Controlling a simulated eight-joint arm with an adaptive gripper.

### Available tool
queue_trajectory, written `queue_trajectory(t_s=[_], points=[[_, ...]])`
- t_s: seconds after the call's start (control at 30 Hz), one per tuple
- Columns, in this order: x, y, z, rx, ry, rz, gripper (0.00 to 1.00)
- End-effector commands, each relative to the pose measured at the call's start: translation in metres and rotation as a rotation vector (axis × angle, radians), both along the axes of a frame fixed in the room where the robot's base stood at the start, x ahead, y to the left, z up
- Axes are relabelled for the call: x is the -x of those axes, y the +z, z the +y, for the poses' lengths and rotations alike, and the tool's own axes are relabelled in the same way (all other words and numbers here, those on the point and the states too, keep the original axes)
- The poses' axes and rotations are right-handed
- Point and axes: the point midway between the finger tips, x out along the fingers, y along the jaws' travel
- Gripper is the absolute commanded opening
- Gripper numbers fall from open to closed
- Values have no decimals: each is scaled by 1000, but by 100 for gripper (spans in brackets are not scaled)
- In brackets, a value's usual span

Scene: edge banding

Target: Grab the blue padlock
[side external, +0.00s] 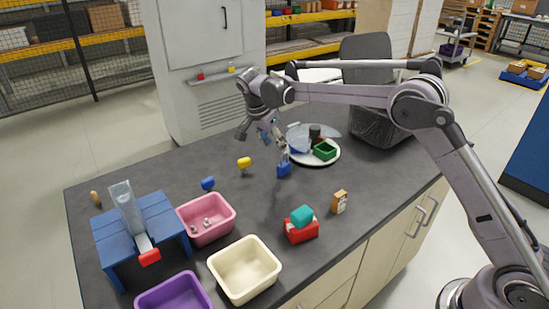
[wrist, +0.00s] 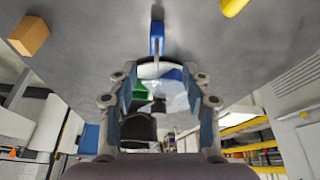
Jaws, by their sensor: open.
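The blue padlock (side external: 284,170) stands on the dark worktop in front of the white plate in the side view. In the wrist view the blue padlock (wrist: 157,38) shows its blue body, with a grey shackle pointing toward my gripper. My gripper (side external: 275,146) is above the worktop, close to the padlock, and overlaps its upper part in the side view. In the wrist view my gripper (wrist: 162,80) has its fingers spread wide and nothing between them. The padlock lies beyond the fingertips, roughly centred between them. I cannot tell whether a finger touches the shackle.
A white plate (side external: 328,157) with a green box (side external: 324,150) is just behind the padlock. A yellow item (side external: 244,162) and another blue item (side external: 208,183) are to the left. Pink (side external: 228,232) and cream (side external: 272,270) bins stand in front; a red-and-teal stack (side external: 301,230) is front right.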

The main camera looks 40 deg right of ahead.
Motion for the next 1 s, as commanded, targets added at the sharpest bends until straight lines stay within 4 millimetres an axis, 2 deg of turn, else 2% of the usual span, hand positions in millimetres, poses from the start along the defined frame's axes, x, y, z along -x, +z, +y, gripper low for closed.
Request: queue_trajectory(t_s=[0.17,0.5,0.67,1.0], points=[[-5,-13,0,9,-40,-1,49],[-7,-54,-18,9,-40,-2,49],[-7,-62,-22,9,-39,-2,49],[-2,-98,-43,9,-39,-2,49]])
